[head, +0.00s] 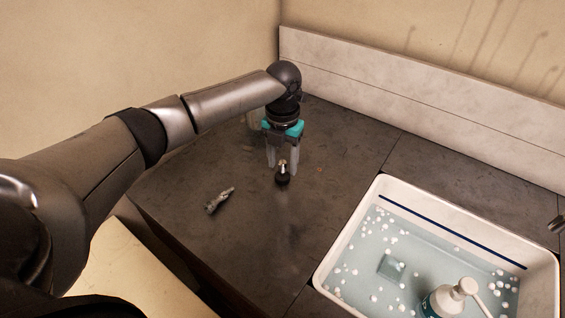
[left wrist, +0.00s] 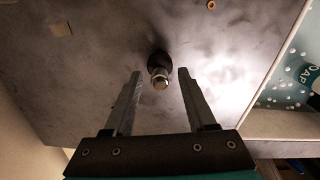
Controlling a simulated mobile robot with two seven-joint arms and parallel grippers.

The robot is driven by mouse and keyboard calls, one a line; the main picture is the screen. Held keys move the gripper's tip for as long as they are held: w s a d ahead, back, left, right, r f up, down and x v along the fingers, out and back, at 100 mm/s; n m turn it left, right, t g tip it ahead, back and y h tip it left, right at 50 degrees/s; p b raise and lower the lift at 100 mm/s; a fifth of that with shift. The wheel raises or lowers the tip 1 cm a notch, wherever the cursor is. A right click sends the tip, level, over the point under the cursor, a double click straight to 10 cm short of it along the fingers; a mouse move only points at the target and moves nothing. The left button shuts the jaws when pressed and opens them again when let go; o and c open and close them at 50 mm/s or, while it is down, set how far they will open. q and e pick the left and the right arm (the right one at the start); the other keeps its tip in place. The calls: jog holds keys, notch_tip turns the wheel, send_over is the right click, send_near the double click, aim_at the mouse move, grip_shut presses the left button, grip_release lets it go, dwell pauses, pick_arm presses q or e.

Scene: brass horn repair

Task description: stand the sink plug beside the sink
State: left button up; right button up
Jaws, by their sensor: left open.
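The sink plug (head: 283,179) is a small black piece with a metal knob on top. It stands upright on the dark counter to the left of the sink (head: 346,230), apart from its rim. In the left wrist view the plug (left wrist: 160,70) shows just beyond the fingertips, roughly midway between them. My left gripper (head: 281,168) points down over the plug with its fingers open, one on either side of the knob in the head view. Nothing is held in it.
A small silver metal part (head: 219,200) lies on the counter to the left of the plug. The sink holds water, white foam bits, a teal block (head: 391,267) and a soap bottle (head: 445,300). A pale backsplash (head: 420,85) runs behind. The counter between plug and sink is clear.

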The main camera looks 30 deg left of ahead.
aim_at(283, 162)
pick_arm(q)
notch_tip(283, 162, up, 12)
jog(key=p, duration=0.1)
jog(key=shift+f, duration=0.25)
